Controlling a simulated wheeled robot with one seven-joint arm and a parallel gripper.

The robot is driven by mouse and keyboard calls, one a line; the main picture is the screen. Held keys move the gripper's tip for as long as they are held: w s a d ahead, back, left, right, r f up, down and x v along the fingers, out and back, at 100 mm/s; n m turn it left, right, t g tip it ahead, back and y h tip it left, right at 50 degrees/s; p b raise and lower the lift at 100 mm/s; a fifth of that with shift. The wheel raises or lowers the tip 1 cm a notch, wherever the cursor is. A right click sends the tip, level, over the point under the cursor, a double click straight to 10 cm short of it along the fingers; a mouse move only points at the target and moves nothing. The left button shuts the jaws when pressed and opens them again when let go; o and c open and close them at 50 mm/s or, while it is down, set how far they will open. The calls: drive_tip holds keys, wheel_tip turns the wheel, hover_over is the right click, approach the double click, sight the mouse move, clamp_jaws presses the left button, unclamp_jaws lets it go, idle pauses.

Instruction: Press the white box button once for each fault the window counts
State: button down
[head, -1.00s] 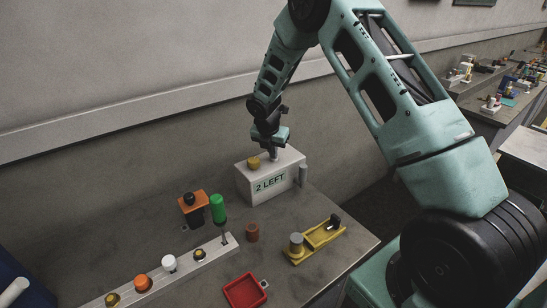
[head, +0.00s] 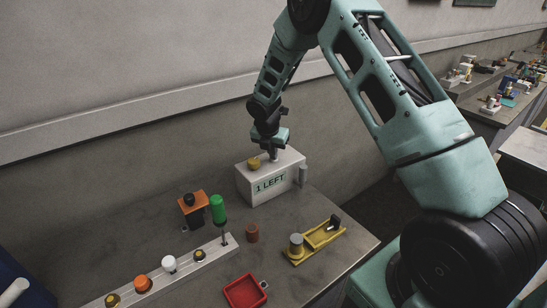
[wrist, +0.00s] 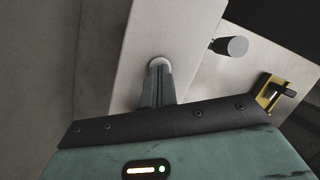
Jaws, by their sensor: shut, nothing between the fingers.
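The white box (head: 290,181) stands at the back of the bench, and its front window (head: 270,184) reads "1 LEFT". A gold knob (head: 254,163) sits on the left of its top. My gripper (head: 273,156) is shut and empty, pointing down over the right part of the box top. In the wrist view, its closed fingertips (wrist: 159,72) overlap a pale round button (wrist: 159,62) on the white box top (wrist: 185,40). Whether they touch or press it I cannot tell. The head view hides the button behind the fingers.
A grey cylinder (head: 303,174) is at the box's right side. In front are an orange block with a black knob (head: 194,212), a green cylinder (head: 217,208), a brown cylinder (head: 252,233), a yellow fixture (head: 325,233), a red tray (head: 231,301) and a knobbed rail (head: 190,268).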

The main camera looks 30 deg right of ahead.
wheel_tip(320, 180, up, 6)
drive_tip(key=p, duration=0.4)
drive_tip(key=shift+f+p, duration=0.1)
drive_tip(key=shift+p, duration=0.3)
drive_tip(key=b+v, duration=0.4)
drive_tip(key=v, duration=1.3)
drive_tip(key=s+a+f+m+y+b, duration=0.3)
drive_tip(key=s+a+m, duration=0.5)
drive_tip(key=s+a, duration=0.95)
drive_tip(key=s+a+f+m+b, duration=0.1)
drive_tip(key=s+a+f+m, duration=0.1)
drive_tip(key=s, duration=0.4)
drive_tip(key=s+a+f+m+g, duration=0.1)
drive_tip(key=s+a+f+m, duration=0.1)
drive_tip(key=s+m, duration=0.2)
drive_tip(key=s+a+f+m+g+b, duration=0.1)
drive_tip(key=s+a+f+m, duration=0.1)
drive_tip(key=s, duration=0.7)
drive_tip(key=shift+a+m+b, duration=0.3)
drive_tip(key=shift+a+m, duration=0.05)
drive_tip(key=shift+m, duration=0.15)
